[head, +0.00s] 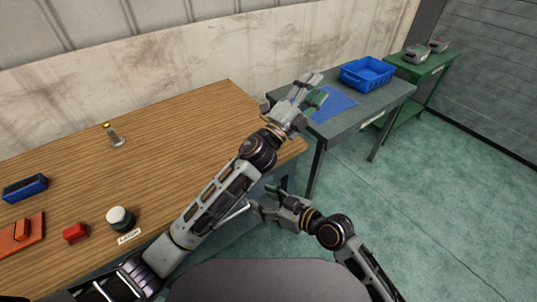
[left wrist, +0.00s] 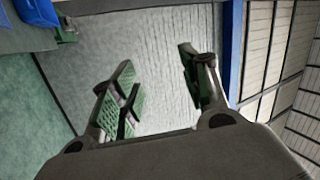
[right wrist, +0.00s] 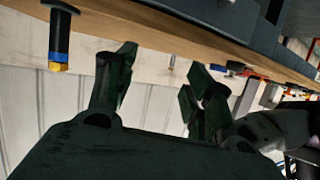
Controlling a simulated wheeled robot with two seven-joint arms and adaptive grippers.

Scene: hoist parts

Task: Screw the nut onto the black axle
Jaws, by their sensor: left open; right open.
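An upright axle-like part (head: 115,138) stands on the wooden table towards the back left, with a small gold piece (head: 106,126) at its top that may be the nut. My right gripper (head: 268,205) is open and empty off the table's front right edge.
The wooden table (head: 185,125) is clear in the middle. A blue box (head: 25,187), a red block (head: 76,232), an orange tray (head: 15,245) and a dark round item with a white top (head: 120,218) lie at left. A grey table (head: 345,122) holds a blue bin (head: 366,74).

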